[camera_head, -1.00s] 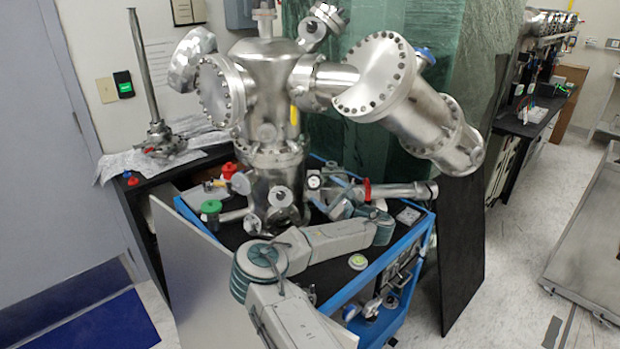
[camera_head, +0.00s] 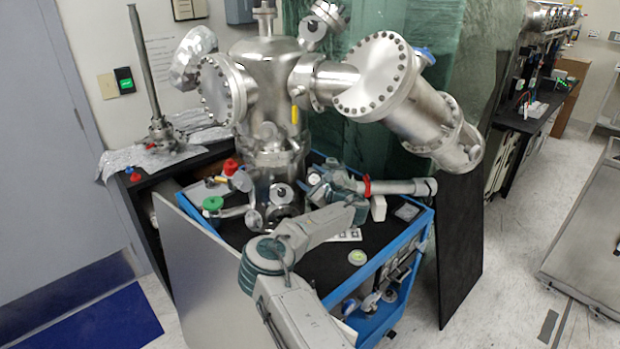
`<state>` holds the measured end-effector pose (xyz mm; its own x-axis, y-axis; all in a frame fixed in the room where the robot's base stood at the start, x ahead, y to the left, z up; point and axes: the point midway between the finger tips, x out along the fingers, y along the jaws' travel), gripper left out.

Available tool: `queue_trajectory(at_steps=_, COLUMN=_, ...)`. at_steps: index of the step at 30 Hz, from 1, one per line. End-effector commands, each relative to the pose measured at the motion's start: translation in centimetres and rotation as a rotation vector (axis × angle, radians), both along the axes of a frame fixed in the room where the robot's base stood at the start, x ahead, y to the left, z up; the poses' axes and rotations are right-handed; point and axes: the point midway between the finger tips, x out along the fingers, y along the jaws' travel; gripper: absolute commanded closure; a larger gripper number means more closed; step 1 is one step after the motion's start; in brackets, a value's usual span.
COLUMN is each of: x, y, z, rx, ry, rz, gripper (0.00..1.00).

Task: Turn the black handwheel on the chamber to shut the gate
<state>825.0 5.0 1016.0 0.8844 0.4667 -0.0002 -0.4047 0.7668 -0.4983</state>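The steel chamber (camera_head: 272,95) stands on a black-topped blue cart (camera_head: 425,222). A side pipe with a red ring (camera_head: 366,185) runs from its lower right. My arm reaches in from the bottom of the picture, and its wrist is bent up beside this pipe. My gripper (camera_head: 318,178) is at the chamber's lower right, small and crowded against the fittings; its fingers cannot be made out. I cannot pick out the black handwheel; it may be hidden behind my wrist. Whether my gripper touches anything there cannot be told.
A green knob (camera_head: 212,203) and a red knob (camera_head: 230,167) sit at the chamber's lower left. A large flanged cylinder (camera_head: 405,95) overhangs the cart's right side. A round yellow-green item (camera_head: 357,257) lies near the cart's front edge. Floor on the right is mostly open.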

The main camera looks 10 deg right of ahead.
Motion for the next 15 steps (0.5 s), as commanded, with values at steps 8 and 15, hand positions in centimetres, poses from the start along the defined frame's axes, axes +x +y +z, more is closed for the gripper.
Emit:
queue_trajectory(at_steps=8, x=-0.01, y=0.22, z=-0.03, rx=0.001, ry=0.0, rz=0.0, gripper=0.74)
queue_trajectory(at_steps=15, x=-0.02, y=0.23, z=-0.29, rx=0.03, ry=-0.005, rz=-0.024, gripper=0.74)
